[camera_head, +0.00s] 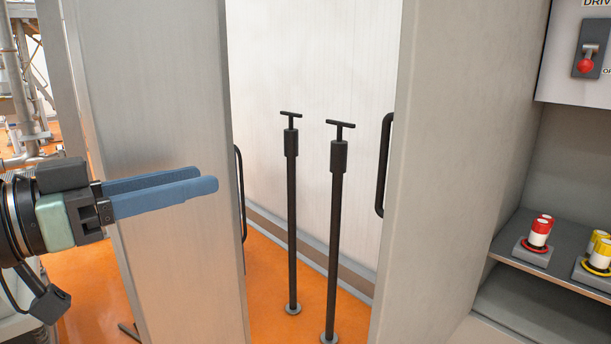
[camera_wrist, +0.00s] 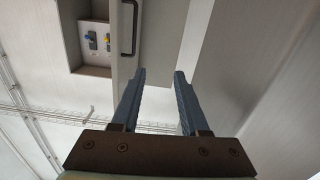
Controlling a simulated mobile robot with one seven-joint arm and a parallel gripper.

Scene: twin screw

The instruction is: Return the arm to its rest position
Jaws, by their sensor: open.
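My gripper (camera_head: 217,184) is at the left in the head view, in front of the left grey door panel. Its two blue fingers point to the right and hold nothing. In the wrist view my gripper (camera_wrist: 158,74) shows its two fingers apart with an empty gap between them. Past the fingertips there is a grey panel with a black handle (camera_wrist: 129,14). My forearm leaves the head view at the left edge.
Two grey door panels (camera_head: 160,130) (camera_head: 450,150) with black handles stand left and right. Between them two black T-handled rods (camera_head: 291,210) (camera_head: 335,230) rise from the orange floor. A shelf (camera_head: 510,268) at right holds red-topped and yellow-topped items. A red-knobbed switch (camera_head: 586,66) is above.

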